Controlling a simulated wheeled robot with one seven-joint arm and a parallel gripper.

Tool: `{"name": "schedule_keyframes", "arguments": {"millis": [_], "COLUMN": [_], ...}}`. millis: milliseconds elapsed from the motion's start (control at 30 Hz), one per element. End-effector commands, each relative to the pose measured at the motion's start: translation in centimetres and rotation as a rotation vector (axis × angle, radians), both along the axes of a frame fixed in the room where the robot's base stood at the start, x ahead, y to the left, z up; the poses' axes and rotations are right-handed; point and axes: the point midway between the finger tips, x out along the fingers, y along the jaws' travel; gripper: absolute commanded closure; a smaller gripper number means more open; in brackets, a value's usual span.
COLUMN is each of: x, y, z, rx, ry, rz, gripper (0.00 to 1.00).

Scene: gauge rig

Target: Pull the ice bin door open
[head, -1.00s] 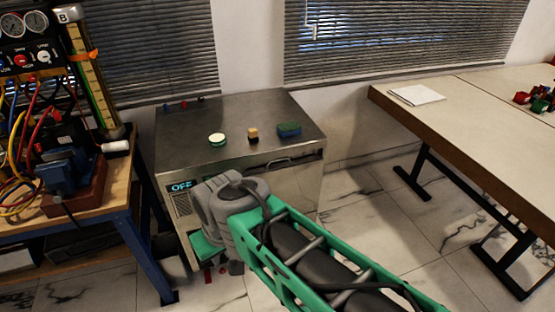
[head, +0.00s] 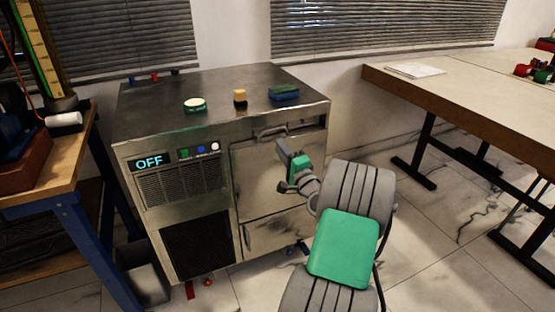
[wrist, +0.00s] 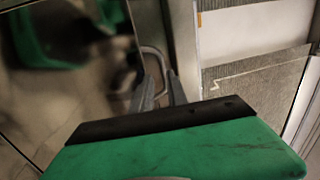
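The ice bin door (head: 262,185) is the steel panel on the right of the machine's front, and it looks shut. Its bar handle (head: 271,132) is at the door's top edge. My gripper (head: 284,150) is just in front of the door, just below and right of the handle. In the wrist view the handle (wrist: 153,60) is a bent bar just ahead of my gripper (wrist: 159,92). The fingers stand apart with a gap between them and seem empty. I cannot tell whether they touch the handle.
A workbench (head: 52,190) stands close on the left. A long table (head: 450,95) is on the right, with clear floor between.

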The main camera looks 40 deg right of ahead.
Motion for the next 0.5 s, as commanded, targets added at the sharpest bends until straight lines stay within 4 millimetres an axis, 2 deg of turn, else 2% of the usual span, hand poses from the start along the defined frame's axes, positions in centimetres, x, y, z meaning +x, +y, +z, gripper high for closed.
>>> {"name": "schedule_keyframes", "arguments": {"millis": [33, 133, 400, 500], "x": [-0.6, -0.1, 4.6, 5.8], "y": [-1.1, -1.8, -3.1, -3.5], "z": [-0.4, 0.2, 1.2, 1.5], "rx": [0.020, 0.031, 0.027, 0.028], "ry": [-0.027, -0.045, -0.041, -0.040], "rz": [-0.021, -0.031, -0.031, -0.032], "gripper": [0.81, 0.81, 0.81, 0.81]}}
